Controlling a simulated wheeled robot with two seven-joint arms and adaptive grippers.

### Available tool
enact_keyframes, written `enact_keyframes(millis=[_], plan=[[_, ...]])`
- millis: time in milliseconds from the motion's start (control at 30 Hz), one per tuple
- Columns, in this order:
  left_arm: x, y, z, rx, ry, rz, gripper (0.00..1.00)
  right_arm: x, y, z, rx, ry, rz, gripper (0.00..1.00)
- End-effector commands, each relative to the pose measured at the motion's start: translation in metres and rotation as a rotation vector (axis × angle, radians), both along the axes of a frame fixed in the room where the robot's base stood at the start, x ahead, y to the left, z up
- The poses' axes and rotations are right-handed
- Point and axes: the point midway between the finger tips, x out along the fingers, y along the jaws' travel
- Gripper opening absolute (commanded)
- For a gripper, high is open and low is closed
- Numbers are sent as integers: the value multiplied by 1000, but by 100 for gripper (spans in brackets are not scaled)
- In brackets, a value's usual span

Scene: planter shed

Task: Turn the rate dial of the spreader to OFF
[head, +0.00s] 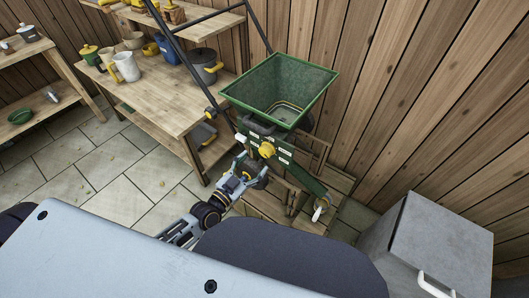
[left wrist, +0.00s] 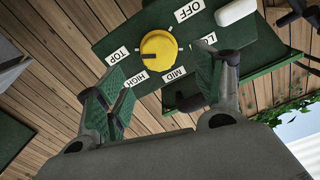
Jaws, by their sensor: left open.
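The spreader has a green hopper (head: 280,92) and a green front panel (head: 284,158) below it. The round yellow rate dial (head: 267,150) sits on the panel. In the left wrist view the dial (left wrist: 158,49) has white labels around it: TOP, HIGH, MID, one starting with L that is partly hidden, and OFF (left wrist: 190,10) at the upper right. I cannot tell surely which label the dial points to. My left gripper (head: 250,168) is open just in front of the panel; its fingers (left wrist: 166,78) are spread wide below the dial, apart from it. My right gripper is not in view.
A white knob or handle (left wrist: 236,11) is on the panel near OFF. A wooden bench (head: 165,95) with pots and jugs stands left of the spreader. A grey metal bin (head: 430,245) stands at the right. Wooden crates (head: 265,205) are under the spreader. Stone floor at left is open.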

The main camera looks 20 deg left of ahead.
Motion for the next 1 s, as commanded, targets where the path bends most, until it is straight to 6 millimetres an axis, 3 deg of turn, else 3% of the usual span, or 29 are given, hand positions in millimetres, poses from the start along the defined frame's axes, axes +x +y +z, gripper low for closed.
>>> enact_keyframes(millis=[700, 1000], plan=[[55, -20, 0, 1, -1, 0, 68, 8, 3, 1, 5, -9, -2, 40], [68, -25, 0, 0, 0, 0, 68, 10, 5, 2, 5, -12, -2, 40]])
